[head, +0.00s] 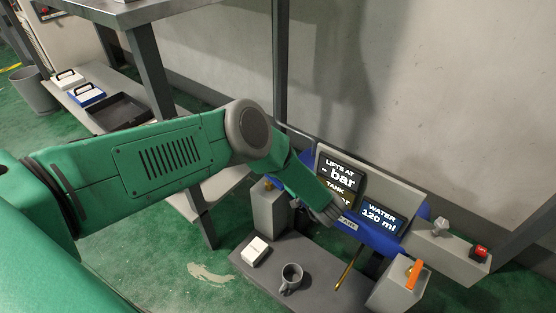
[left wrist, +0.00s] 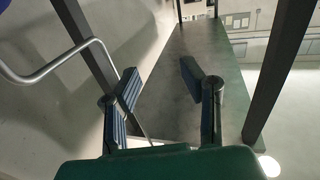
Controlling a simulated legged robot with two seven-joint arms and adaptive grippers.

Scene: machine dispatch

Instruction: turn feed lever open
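The machine has a blue body (head: 379,238) with dark displays reading "LIFTS AT - bar", "TANK" and "WATER 120 ml". An orange handle (head: 413,276) stands upright on a grey block at the machine's right front. A brass-coloured rod (head: 347,270) slants below the machine's middle. No label shows which part is the feed lever. My left arm crosses the head view, its wrist end in front of the left part of the displays; the fingers are not clear there. In the left wrist view my left gripper (left wrist: 160,82) is open, with nothing between its fingers. My right gripper is not in view.
A grey mug (head: 291,277) and a white box (head: 255,249) stand on the low grey platform (head: 310,253). A red button (head: 480,251) and a pale knob (head: 440,226) sit at the right. A bent metal tube (left wrist: 62,68) passes left of my left gripper. Dark posts stand nearby.

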